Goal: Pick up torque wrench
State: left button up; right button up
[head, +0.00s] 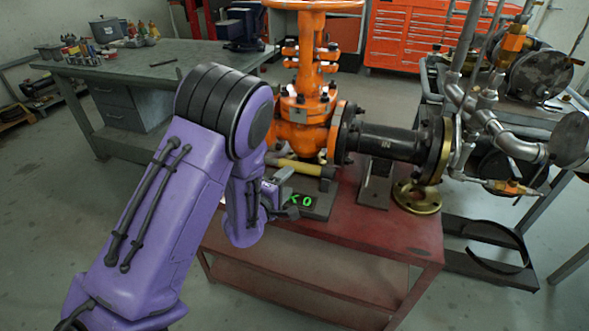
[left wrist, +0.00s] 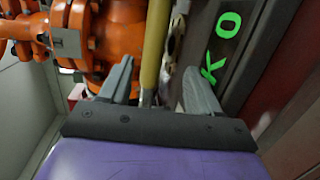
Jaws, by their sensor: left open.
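My left gripper (head: 287,194) is open at the left edge of the red table, close to the orange valve's base. In the left wrist view the open gripper (left wrist: 157,76) has a yellow handle (left wrist: 154,45) and a thin metallic tool (left wrist: 173,48) ahead of and between its fingers. The metallic tool may be the torque wrench; it is partly hidden and I cannot be sure. In the head view the yellow handle (head: 300,167) lies in front of the valve, and my gripper and arm hide things near it. My right gripper is not in view.
The orange gate valve (head: 305,120) stands on the red table (head: 375,235) behind my gripper. A dark plate with green letters (head: 310,204) lies beside my fingers. A black flanged pipe (head: 395,142) extends right. The table's front right is clear.

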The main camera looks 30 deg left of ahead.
pick_arm(q)
jog(key=w, duration=0.2)
jog(key=w+a, duration=0.1)
jog(key=w, duration=0.3)
jog(key=shift+w+a+f, duration=0.2)
jog(key=shift+w+a, duration=0.1)
jog(key=shift+w, duration=0.05)
jog(key=shift+s, duration=0.1)
grip_shut()
jog(key=shift+r, duration=0.1)
